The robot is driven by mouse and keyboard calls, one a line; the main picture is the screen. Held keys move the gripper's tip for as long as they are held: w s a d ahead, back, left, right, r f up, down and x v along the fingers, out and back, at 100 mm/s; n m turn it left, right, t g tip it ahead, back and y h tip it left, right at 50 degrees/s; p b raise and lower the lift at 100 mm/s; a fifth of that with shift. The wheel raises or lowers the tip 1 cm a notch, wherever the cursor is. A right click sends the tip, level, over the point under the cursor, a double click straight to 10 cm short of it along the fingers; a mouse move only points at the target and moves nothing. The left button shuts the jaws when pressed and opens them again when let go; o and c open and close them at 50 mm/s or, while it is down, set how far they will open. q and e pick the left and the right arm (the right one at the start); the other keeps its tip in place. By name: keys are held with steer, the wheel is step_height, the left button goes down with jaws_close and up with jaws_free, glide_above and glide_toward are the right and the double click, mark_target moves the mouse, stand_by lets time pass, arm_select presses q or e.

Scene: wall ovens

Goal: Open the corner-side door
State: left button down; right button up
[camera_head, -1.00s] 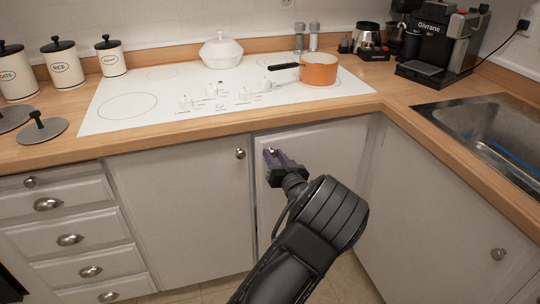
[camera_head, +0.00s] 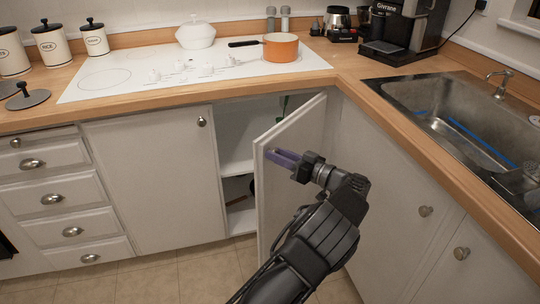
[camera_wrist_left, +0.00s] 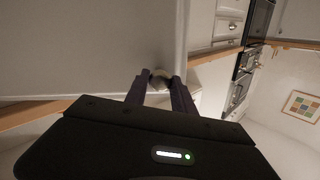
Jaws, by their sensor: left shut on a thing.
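The corner-side door (camera_head: 308,130) is a white cabinet door under the counter at the inside corner. It stands partly open, swung out from its hinge on the right, with its free edge toward me. My left gripper (camera_head: 276,156) is at the upper free corner of its front face, with purple fingers shut on the door's knob. In the left wrist view the round metal knob (camera_wrist_left: 160,78) sits between the two fingertips (camera_wrist_left: 160,80). The cabinet interior (camera_head: 238,140) with shelves shows left of the door. My right gripper is not in view.
A closed cabinet door (camera_head: 155,180) and a drawer stack (camera_head: 65,205) lie to the left. Closed sink cabinet doors (camera_head: 395,190) stand to the right. An orange pot (camera_head: 281,48) sits on the white cooktop (camera_head: 130,82) above. Tiled floor (camera_head: 180,280) in front is clear.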

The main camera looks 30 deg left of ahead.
arm_select(q)
steer(key=shift+d, duration=0.25)
steer(key=c, duration=1.1)
jaws_free()
steer(key=shift+o, duration=0.2)
steer(key=s+d, duration=0.1)
steer(key=d, duration=0.6)
steer(key=shift+d, duration=0.4)
